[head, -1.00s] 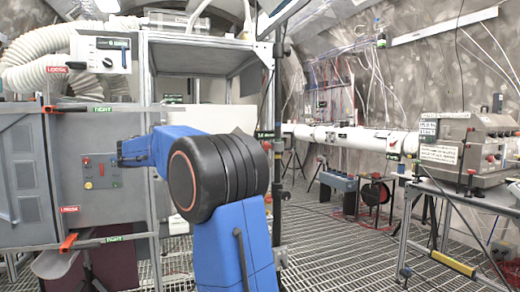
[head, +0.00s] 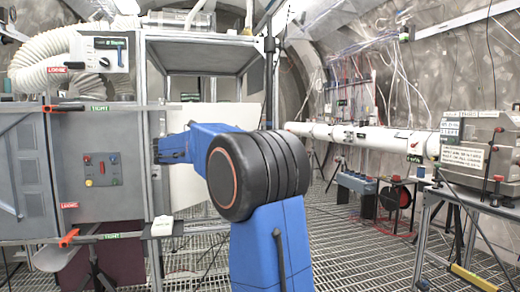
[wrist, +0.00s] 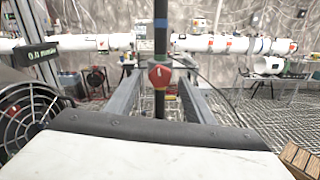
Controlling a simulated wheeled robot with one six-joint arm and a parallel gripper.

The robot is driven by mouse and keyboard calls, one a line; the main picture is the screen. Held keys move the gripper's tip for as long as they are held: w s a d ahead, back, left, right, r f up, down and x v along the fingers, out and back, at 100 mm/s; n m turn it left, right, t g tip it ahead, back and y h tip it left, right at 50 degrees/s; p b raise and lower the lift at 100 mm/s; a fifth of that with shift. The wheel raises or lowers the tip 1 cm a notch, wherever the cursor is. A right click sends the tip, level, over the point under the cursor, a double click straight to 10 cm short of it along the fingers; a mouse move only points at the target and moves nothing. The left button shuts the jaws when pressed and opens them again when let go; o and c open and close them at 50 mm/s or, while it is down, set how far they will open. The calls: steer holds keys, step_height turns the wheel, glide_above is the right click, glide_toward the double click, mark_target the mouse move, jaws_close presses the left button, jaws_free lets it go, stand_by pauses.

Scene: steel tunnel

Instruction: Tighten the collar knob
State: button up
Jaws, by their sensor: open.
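A red knob (wrist: 160,76) sits on a dark vertical rod (wrist: 160,40) in the middle of the wrist view; it looks like the collar knob. A blue band circles the rod above it. My gripper (wrist: 159,88) is open, with one grey finger on each side of the knob in the picture. I cannot tell how deep the knob lies between the fingers, and no contact shows. In the head view my blue arm fills the middle, and I cannot make out the fingers or the knob there.
A grey cabinet (head: 135,140) with red levers stands at left in the head view. A white pipe (head: 350,134) runs behind to the right, near a grey instrument box (head: 485,150). In the wrist view, a fan grille (wrist: 25,115) is at left.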

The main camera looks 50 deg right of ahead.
steer(key=shift+s+d, duration=0.25)
steer(key=shift+d, duration=0.2)
steer(key=c, duration=1)
steer(key=shift+c, duration=0.2)
steer(key=shift+m, duration=0.3)
steer(key=m, duration=1)
steer(key=shift+m, duration=0.4)
steer(key=o, duration=1)
